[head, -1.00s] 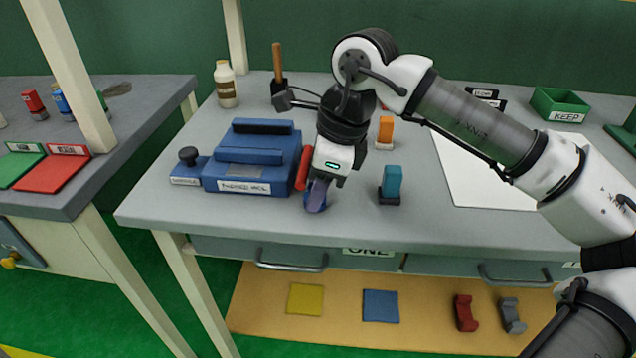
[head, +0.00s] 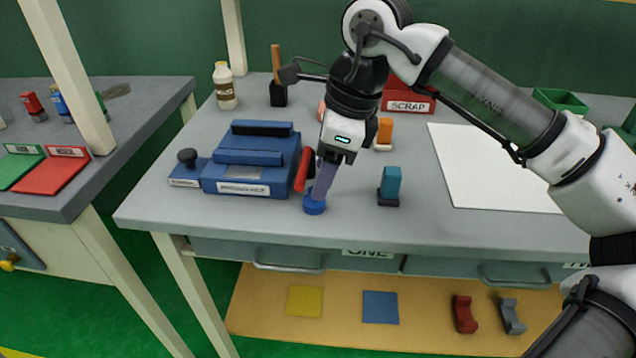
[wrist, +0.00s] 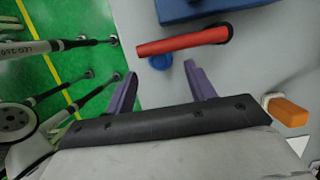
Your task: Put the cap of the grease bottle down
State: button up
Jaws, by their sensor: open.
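A round blue cap (head: 314,205) lies on the grey bench top near its front edge, in front of the red handle of the blue press-like block. My gripper (head: 319,191), with purple fingers, is open just above the cap; in the head view the fingers overlap its back edge. In the wrist view the blue cap (wrist: 160,62) shows beyond the gap between the spread fingers (wrist: 160,70), with nothing held. A white bottle with a brown label (head: 225,88) stands upright at the back left of the bench.
The blue block (head: 225,178) with its red handle (head: 303,170) stands close left of my gripper. A teal block (head: 391,183) stands to the right, an orange one (head: 384,131) behind it. A red SCRAP bin (head: 420,103) and white sheet (head: 480,165) lie farther back and right.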

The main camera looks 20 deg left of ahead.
jog(key=v, duration=0.7)
jog(key=shift+r, duration=0.45)
jog(key=shift+d, duration=0.1)
